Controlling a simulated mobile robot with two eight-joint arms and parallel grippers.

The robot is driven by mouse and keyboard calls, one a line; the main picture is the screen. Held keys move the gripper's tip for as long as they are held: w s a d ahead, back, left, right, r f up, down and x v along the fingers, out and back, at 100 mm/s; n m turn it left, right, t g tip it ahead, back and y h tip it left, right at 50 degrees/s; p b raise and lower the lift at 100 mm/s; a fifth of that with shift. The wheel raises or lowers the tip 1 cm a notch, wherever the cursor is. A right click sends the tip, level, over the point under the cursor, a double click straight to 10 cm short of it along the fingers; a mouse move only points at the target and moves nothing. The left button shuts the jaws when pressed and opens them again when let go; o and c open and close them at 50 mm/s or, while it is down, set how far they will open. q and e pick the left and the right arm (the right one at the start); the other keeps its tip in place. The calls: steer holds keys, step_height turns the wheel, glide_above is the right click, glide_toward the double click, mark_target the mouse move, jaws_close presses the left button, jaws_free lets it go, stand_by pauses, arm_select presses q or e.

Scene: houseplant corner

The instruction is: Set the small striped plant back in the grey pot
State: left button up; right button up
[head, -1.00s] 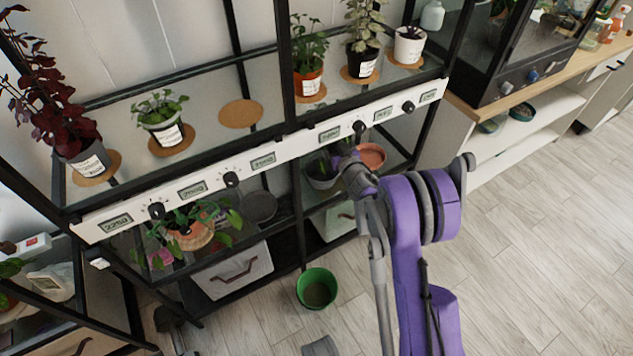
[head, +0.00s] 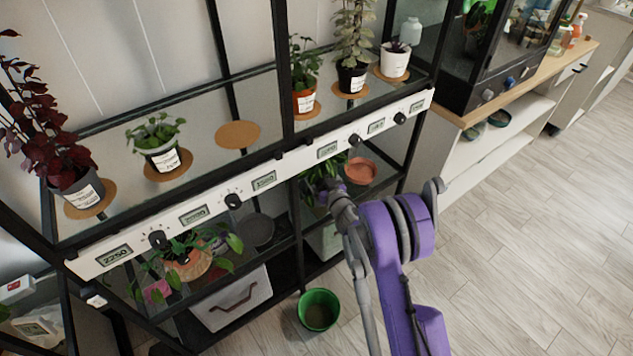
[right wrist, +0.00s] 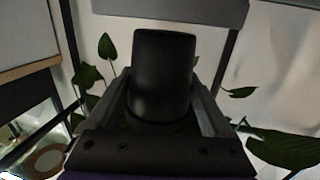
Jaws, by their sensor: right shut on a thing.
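My right gripper (head: 334,192) reaches into the lower shelf from the front. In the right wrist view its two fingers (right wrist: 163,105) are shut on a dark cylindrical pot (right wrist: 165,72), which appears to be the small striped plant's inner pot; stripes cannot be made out. My left gripper is not in view.
The upper shelf's white front rail (head: 262,182) runs just above. A green bucket (head: 318,311) stands on the floor below. Floor at the right is clear.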

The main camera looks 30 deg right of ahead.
mark_target(317, 181)
steer(key=shift+f+b, duration=0.4)
steer(key=shift+f, duration=1.4)
steer(key=shift+f+b, duration=0.55)
steer(key=o, duration=1.3)
